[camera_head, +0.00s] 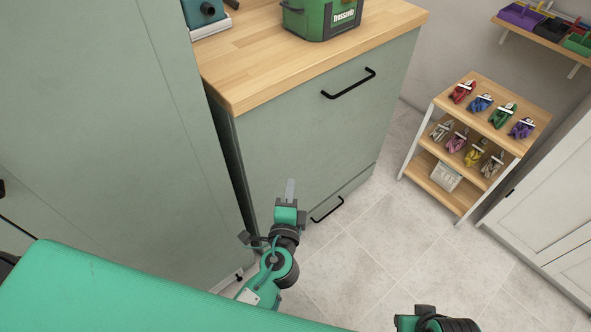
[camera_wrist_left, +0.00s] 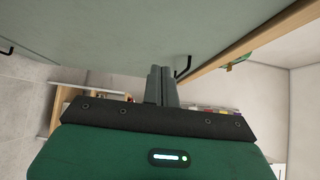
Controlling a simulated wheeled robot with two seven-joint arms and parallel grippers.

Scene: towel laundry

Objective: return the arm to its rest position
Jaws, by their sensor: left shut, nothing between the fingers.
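My left gripper (camera_head: 290,190) is in front of the green-grey drawer cabinet, near its lower drawer, in the head view. Its fingers are shut with nothing between them. The left wrist view also shows the shut fingers (camera_wrist_left: 161,85), side by side, close to the cabinet front. Part of my right arm (camera_head: 436,320) shows at the bottom edge of the head view; its fingers are out of the picture.
The cabinet (camera_head: 300,130) has a wooden top (camera_head: 260,75) holding a green box (camera_head: 320,18). A small wooden shelf unit (camera_head: 480,85) with colored clamps stands at the right. The tiled floor (camera_head: 390,230) between is clear.

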